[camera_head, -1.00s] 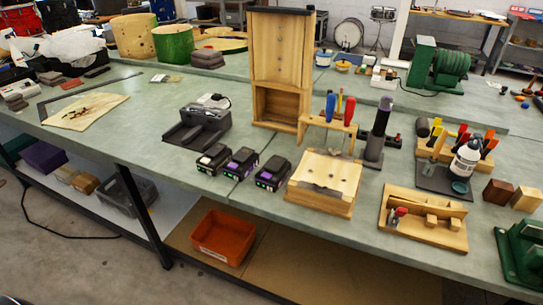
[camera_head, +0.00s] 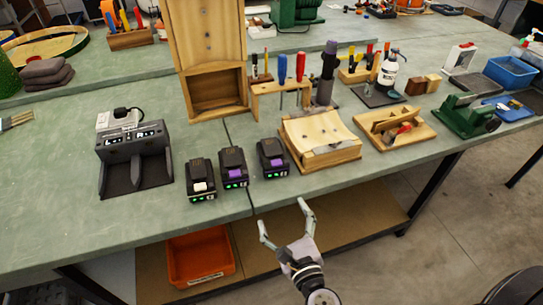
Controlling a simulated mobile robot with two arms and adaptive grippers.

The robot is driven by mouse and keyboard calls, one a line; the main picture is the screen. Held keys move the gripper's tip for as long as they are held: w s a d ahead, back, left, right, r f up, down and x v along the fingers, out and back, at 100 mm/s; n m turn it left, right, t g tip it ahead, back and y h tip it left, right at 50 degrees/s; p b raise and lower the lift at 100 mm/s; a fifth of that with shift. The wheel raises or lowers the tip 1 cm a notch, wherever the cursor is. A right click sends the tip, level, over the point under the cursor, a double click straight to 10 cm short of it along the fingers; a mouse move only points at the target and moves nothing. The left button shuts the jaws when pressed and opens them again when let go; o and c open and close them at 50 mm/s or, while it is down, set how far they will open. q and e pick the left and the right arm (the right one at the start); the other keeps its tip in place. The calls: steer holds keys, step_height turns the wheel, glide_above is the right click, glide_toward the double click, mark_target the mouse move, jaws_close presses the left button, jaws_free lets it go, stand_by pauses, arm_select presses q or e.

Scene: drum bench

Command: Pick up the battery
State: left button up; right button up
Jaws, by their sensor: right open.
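Three black batteries stand in a row near the front edge of the bench. The left battery (camera_head: 201,180) has a pale latch; the middle battery (camera_head: 233,168) and the right battery (camera_head: 271,158) have purple latches. All show small green lights. A dark charger (camera_head: 134,160) stands to their left and looks empty. My right gripper (camera_head: 284,220) is open and empty, in front of the bench edge and below the right battery in the picture, apart from all three. My left gripper is not in view.
A wooden block with a curved top (camera_head: 318,140) stands just right of the batteries. Behind are a wooden cabinet (camera_head: 208,50) and a tool rack (camera_head: 283,88). An orange bin (camera_head: 200,258) sits on the lower shelf. Bench space in front of the charger is clear.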

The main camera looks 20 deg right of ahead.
step_height(320, 180, up, 6)
steer(key=d+m+t+h, duration=0.1)
steer(key=d+m, duration=0.1)
steer(key=m, duration=0.2)
steer(key=p, duration=0.4)
glide_toward(275, 156)
steer(key=w, duration=1.2)
steer(key=shift+w+d+f, duration=0.1)
steer(key=shift+w+d, duration=0.1)
steer(key=shift+w, duration=0.05)
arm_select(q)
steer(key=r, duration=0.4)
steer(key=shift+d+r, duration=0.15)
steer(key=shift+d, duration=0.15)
arm_select(e)
steer(key=shift+s, duration=0.1)
steer(key=shift+c, duration=0.4)
steer(key=c, duration=1.4)
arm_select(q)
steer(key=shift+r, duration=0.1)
